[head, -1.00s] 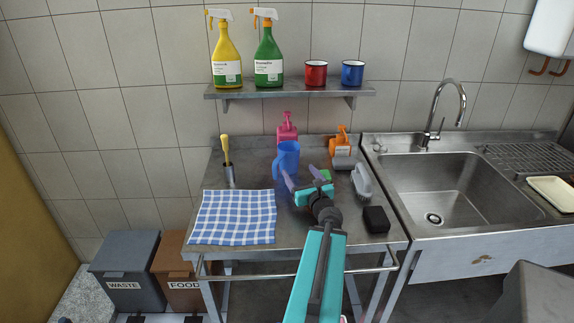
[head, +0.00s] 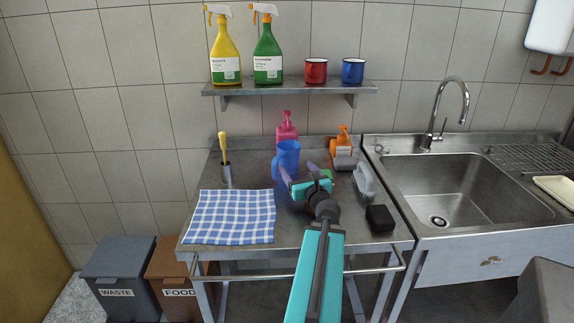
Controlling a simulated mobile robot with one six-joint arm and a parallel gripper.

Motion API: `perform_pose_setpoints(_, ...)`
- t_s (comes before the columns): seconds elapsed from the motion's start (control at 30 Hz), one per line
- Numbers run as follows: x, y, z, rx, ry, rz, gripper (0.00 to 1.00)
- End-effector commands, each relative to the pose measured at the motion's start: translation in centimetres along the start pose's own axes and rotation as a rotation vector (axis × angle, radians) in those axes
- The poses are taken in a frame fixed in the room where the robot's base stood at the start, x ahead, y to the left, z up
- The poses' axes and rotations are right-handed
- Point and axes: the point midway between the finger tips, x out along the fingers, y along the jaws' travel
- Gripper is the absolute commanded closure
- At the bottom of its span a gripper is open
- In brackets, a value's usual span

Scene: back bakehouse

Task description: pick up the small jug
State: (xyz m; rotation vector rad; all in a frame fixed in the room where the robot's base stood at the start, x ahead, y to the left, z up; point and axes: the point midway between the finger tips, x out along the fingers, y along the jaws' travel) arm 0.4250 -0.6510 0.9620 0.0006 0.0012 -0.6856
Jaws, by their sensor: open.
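The small jug (head: 287,158) is blue and stands upright on the steel table, its handle towards the left. My gripper (head: 299,174) is open just in front of the jug and to its right. One finger overlaps the jug's lower part in the picture; I cannot tell whether it touches. The other finger shows to the right of the jug. The jug's base is partly hidden behind my gripper.
A pink pump bottle (head: 286,128) stands right behind the jug.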

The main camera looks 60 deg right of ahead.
Motion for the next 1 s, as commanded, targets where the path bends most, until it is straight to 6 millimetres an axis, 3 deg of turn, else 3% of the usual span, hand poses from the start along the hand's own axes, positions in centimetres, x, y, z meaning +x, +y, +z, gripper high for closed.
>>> perform_pose_setpoints(0.27,0.8,0.0,-0.2,-0.002,-0.002,-0.003,0.26)
perform_pose_setpoints(0.6,3.5,0.0,0.1,0.0,-0.001,-0.002,0.26)
perform_pose_setpoints(1.0,3.7,0.1,0.1,0.0,-0.001,-0.002,0.26)
